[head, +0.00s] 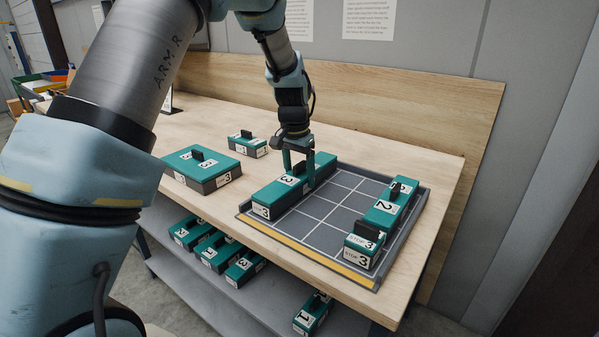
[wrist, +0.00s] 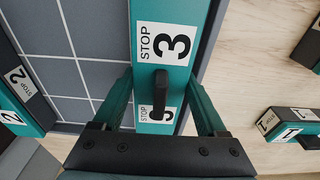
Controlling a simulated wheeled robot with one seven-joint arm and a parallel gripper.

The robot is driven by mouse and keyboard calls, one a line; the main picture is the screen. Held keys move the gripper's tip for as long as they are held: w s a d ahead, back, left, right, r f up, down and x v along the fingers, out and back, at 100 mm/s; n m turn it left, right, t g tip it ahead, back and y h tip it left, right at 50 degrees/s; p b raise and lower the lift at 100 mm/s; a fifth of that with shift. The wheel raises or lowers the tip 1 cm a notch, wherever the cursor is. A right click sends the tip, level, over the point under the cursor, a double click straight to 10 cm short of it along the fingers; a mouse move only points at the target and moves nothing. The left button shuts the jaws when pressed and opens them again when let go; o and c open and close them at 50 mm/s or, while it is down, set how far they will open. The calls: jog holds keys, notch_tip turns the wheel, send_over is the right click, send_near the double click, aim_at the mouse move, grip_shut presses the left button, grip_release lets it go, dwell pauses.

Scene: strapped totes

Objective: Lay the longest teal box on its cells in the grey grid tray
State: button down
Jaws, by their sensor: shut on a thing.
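The longest teal box (head: 275,197), with a dark base and "STOP 3" labels, lies lengthwise along the left edge of the grey grid tray (head: 312,238). My gripper (head: 299,177) is shut on it near its middle. In the wrist view my gripper (wrist: 163,108) has a finger on each side of the teal box (wrist: 180,15), with its black handle between them. The box is over the column of cells beside the tray's left rim. I cannot tell whether its underside touches the tray floor. The cells in the tray's middle are bare.
A wide teal box (head: 205,178) and a small one (head: 257,149) stand on the table (head: 205,132) to the left. Several boxes sit on the shelf below.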

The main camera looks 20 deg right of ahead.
jog(key=shift+c, duration=1)
grip_release()
jog(key=shift+f, duration=0.1)
jog(key=r, duration=0.4)
jog(key=a+r+b, duration=0.1)
jog(key=r, duration=0.3)
jog(key=r+b, duration=0.1)
jog(key=r, duration=0.3)
jog(key=shift+s+a+r, duration=0.15)
jog(key=shift+s, duration=0.2)
jog(key=a+f+n, duration=0.2)
jog(key=a+n, duration=0.1)
jog(key=a, duration=0.8)
jog(key=a+f+n, duration=0.3)
jog(key=a, duration=0.8)
jog(key=s+a+f+n, duration=0.2)
jog(key=s+a, duration=0.3)
jog(key=a, duration=0.1)
jog(key=s+a+f+n+t+y, duration=0.1)
jog(key=s+a+f+n, duration=0.1)
jog(key=s+a, duration=0.3)
jog(key=shift+s+a+f+n, duration=0.2)
jog(key=shift+a+n, duration=0.3)
jog(key=shift+a, duration=0.7)
jog(key=shift+w, duration=0.1)
